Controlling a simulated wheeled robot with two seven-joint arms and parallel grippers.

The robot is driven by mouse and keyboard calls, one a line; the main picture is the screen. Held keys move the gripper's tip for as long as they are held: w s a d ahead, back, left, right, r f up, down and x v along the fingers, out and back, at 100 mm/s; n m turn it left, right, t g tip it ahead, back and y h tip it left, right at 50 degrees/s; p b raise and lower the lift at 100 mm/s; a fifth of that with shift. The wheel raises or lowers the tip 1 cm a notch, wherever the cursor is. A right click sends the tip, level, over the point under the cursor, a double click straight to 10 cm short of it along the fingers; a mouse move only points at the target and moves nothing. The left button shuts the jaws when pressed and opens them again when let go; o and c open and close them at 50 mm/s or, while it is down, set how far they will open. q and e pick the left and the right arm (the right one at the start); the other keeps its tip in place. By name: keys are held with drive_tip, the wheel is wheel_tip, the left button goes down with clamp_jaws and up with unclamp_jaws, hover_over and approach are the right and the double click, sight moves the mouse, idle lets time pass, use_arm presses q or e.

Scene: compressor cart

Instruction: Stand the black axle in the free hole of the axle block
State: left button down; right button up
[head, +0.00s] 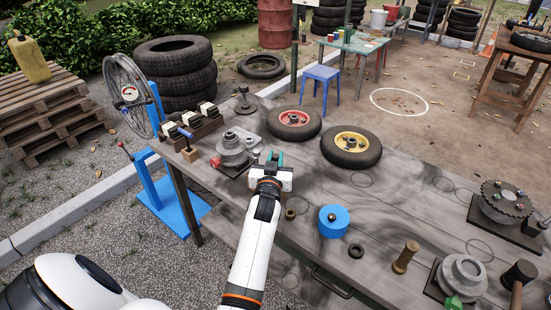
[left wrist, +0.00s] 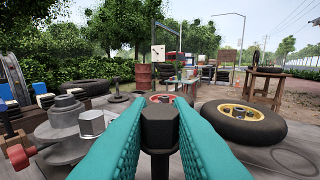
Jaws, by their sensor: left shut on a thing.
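My left gripper (head: 270,158) has teal fingers and is over the left part of the workbench. In the left wrist view the fingers (left wrist: 158,125) are shut on a black piece with a six-sided head (left wrist: 158,112), which I take to be the black axle. Its lower end is hidden. A long dark block (head: 190,133) with several pale-topped pieces lies along the bench's left edge, left of the gripper. I cannot tell whether it is the axle block, and no free hole shows clearly. My right gripper is out of view.
A grey stepped hub (head: 232,146) with a red knob (head: 216,162) stands close left of the gripper. A red-rimmed wheel (head: 294,122) and a yellow-rimmed wheel (head: 351,147) lie behind. A blue cylinder (head: 333,221) is to the right.

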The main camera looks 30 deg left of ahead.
use_arm(q)
drive_tip(key=shift+f+b, duration=0.75)
drive_tip(key=shift+f, duration=0.25)
drive_tip(key=c, duration=1.2)
unclamp_jaws()
drive_tip(key=shift+c, duration=0.2)
drive_tip(key=shift+o, duration=0.4)
drive_tip(key=o, duration=0.3)
drive_tip(key=shift+s, duration=0.1)
